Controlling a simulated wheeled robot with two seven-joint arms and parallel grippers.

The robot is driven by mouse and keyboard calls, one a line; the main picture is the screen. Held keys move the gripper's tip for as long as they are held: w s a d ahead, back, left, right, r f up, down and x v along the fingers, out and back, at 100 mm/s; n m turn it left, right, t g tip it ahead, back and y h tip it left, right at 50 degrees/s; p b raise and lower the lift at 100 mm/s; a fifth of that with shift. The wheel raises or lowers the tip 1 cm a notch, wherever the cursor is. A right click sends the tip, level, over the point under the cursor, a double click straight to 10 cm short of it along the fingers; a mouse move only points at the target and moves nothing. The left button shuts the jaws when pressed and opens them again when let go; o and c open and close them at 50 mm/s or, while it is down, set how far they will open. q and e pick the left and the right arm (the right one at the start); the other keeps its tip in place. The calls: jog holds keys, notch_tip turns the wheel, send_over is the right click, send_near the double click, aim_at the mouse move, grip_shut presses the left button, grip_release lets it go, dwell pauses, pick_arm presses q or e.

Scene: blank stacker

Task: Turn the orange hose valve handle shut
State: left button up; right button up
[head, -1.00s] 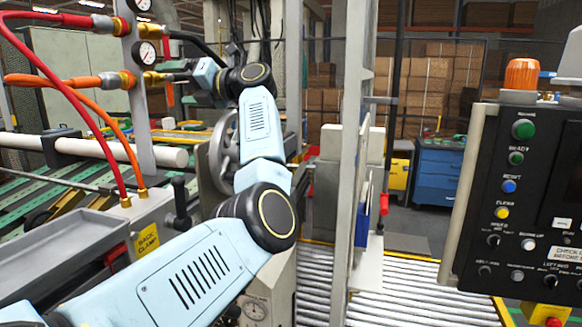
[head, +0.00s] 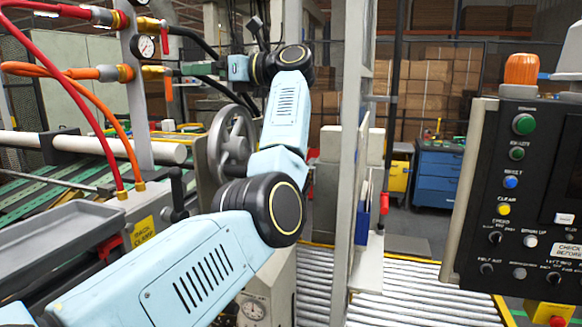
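The orange valve handle (head: 168,88) hangs straight down from a brass valve on the lower line, just right of the grey post, in the head view. The orange hose (head: 60,72) joins this line from the left. My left gripper (head: 203,68) is at the lower line's height, to the right of the handle, with a visible gap between them. Its fingers are small and blend with the dark hose and green fitting behind, so their opening cannot be made out. My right gripper is out of view.
A red handle (head: 165,41) hangs on the upper line above, beside a pressure gauge (head: 143,46). A grey handwheel (head: 232,143) stands behind my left arm. A control panel (head: 520,200) is at right, and a roller conveyor (head: 400,300) runs below.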

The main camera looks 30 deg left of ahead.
pick_arm(q)
jog(key=v, duration=0.5)
jog(key=w+d+f+m+t+y+b, duration=0.1)
jog(key=w+d+f+m+t+y, duration=0.1)
jog(key=w+f+m+t, duration=0.2)
jog(key=w+d+f+m+t+y+b, duration=0.1)
jog(key=w+f+m+t, duration=0.3)
jog(key=f+m, duration=0.4)
jog(key=w+d+f+m+t+y+b, duration=0.2)
jog(key=w+f+m+t+y, duration=0.1)
jog(key=f, duration=0.7)
jog(key=w+m+t, duration=0.1)
jog(key=w+m, duration=0.1)
jog(key=m, duration=0.1)
jog(key=shift+w+d+f+t+y, duration=0.15)
jog(key=shift+w+d+t+y, duration=0.15)
jog(key=shift+y, duration=0.1)
